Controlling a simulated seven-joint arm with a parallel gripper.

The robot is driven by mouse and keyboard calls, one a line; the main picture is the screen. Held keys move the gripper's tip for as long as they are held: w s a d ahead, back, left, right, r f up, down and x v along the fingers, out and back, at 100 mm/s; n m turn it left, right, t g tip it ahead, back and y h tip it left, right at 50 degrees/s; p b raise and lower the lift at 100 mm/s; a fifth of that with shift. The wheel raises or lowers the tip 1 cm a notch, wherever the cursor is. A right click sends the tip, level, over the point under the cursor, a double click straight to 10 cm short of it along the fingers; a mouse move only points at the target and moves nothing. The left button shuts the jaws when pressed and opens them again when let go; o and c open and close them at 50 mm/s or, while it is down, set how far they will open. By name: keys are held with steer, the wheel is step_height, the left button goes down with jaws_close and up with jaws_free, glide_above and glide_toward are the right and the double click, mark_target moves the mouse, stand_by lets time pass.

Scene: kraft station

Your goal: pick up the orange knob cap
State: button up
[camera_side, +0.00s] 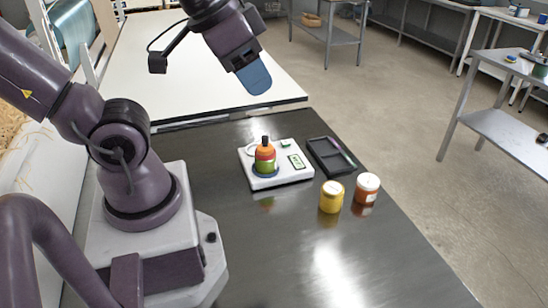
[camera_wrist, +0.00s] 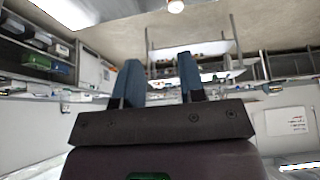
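In the side view, a small bottle-like item (camera_side: 265,158) stands upright on a white scale (camera_side: 293,174), inside a dark blue ring or dish. It has a green lower part, an orange-red upper part and a black top. I cannot tell whether the orange-red part is a separate knob cap. My gripper (camera_side: 254,80) is high above the table, up and slightly left of this item, and touches nothing. The wrist view shows my gripper's two blue fingers (camera_wrist: 161,64) apart with nothing between them. The wrist view shows the room, not the item.
A black tray (camera_side: 322,163) holding a thin pen-like item lies right of the scale. A yellow jar (camera_side: 331,197) and an amber jar with a white lid (camera_side: 367,188) stand in front of the tray. The dark table's front (camera_side: 250,265) is clear. A white table (camera_side: 190,75) stands behind.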

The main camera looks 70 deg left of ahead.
steer(key=shift+o, duration=0.6)
steer(key=n+g, duration=0.6)
steer(key=n, duration=0.9)
glide_above(265, 136)
step_height(265, 136, down, 12)
steer(key=f, duration=0.7)
steer(key=shift+s+d+f, duration=0.2)
steer(key=shift+s+d, duration=0.1)
steer(key=shift+s, duration=0.05)
steer(key=shift+w+a+f, duration=0.15)
steer(key=shift+f, duration=1.2)
steer(key=shift+w+a+f, duration=0.1)
steer(key=shift+w+f, duration=0.05)
steer(key=shift+f, duration=1.2)
